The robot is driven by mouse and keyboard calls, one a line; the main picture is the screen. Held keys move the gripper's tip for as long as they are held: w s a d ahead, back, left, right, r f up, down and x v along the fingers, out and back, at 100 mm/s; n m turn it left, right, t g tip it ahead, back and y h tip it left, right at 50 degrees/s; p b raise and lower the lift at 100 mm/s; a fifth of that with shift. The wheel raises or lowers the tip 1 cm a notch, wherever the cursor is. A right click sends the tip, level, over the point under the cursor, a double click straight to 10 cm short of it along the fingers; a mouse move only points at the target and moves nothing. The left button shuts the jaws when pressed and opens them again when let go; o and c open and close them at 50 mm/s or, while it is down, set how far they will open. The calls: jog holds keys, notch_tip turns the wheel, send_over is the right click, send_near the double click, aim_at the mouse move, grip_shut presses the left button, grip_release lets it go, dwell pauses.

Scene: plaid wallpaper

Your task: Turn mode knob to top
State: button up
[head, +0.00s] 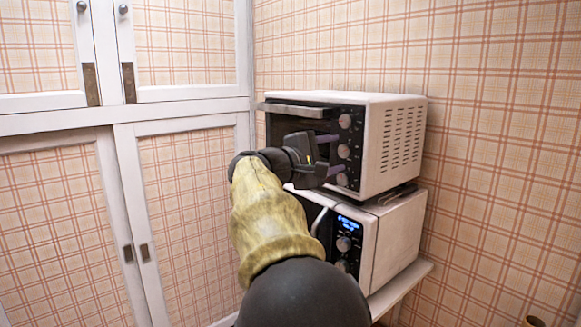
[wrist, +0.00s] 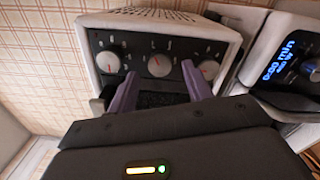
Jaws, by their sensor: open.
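A white toaster oven (head: 385,145) with a black control strip carries three round silver knobs in a column: the top knob (head: 345,121), middle knob (head: 343,151) and bottom knob (head: 341,179). The sideways wrist view shows them left to right as top (wrist: 108,62), middle (wrist: 159,62) and bottom (wrist: 209,69). Which is the mode knob I cannot tell from labels. My gripper (head: 333,155) is open, its purple fingers pointing at the strip. In the wrist view, the fingers (wrist: 158,74) lie on either side of the middle knob's line; contact with it cannot be made out.
A white microwave (head: 395,240) with a blue display (head: 348,224) stands below the oven, on a white shelf (head: 403,287). The oven's handle bar (head: 297,109) juts out at upper left. White-framed cabinets (head: 190,190) stand at left; a plaid wall is at right.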

jog(key=b+v, duration=0.2)
jog(key=v, duration=1.2)
jog(key=shift+s+a, duration=0.2)
jog(key=shift+a, duration=0.05)
jog(key=d+f+g+y+p, duration=0.2)
jog(key=d+f+g+y, duration=0.15)
jog(key=d+f, duration=0.45)
jog(key=d+f+g+y+p, duration=0.2)
jog(key=d+f+y+p, duration=0.15)
jog(key=f, duration=0.95)
jog(key=s+d+f+m+g+y+p, duration=0.1)
jog(key=s+f+m+y+p, duration=0.1)
jog(key=s+f+m, duration=0.3)
jog(key=s+d+f+m+g+y+p, duration=0.1)
jog(key=s+f+m+y+p, duration=0.2)
jog(key=s, duration=1.1)
notch_tip(320, 180, down, 4)
jog(key=m+y, duration=0.2)
jog(key=m, duration=0.1)
jog(key=shift+s+d+y, duration=0.2)
jog(key=shift+s+y, duration=0.05)
jog(key=shift+y, duration=0.05)
jog(key=shift+g, duration=0.25)
